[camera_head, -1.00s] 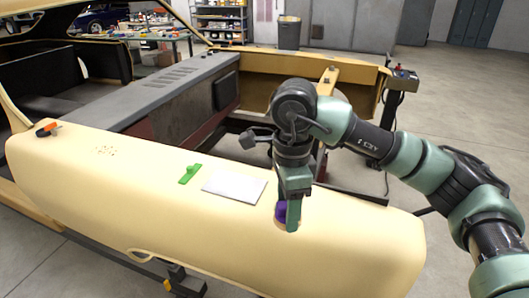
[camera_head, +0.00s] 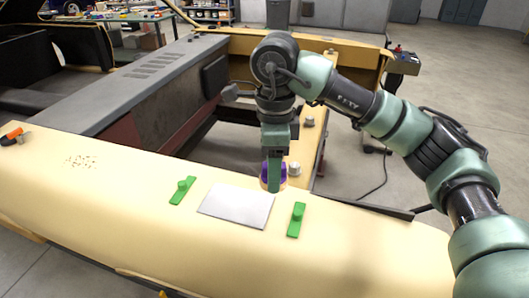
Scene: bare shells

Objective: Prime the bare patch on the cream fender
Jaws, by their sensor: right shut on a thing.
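The cream fender (camera_head: 120,210) runs across the front of the view. A flat pale-grey rectangle (camera_head: 238,206), which looks like the bare patch, lies on its top face. A green block with a knob (camera_head: 183,190) is left of the patch, and another green block (camera_head: 297,221) is right of it. My right gripper (camera_head: 274,180) points down and is shut on a purple round thing with a tan lower rim (camera_head: 266,173). It is by the patch's far right corner; I cannot tell whether it touches the fender. My left gripper is out of view.
An orange-handled tool (camera_head: 14,135) lies at the fender's left end. Small dark specks (camera_head: 81,161) mark the fender near it. A grey panel (camera_head: 150,85) and the open engine bay lie behind. Small silver knobs (camera_head: 295,169) sit on the yellow crosspiece. A workbench is farther back.

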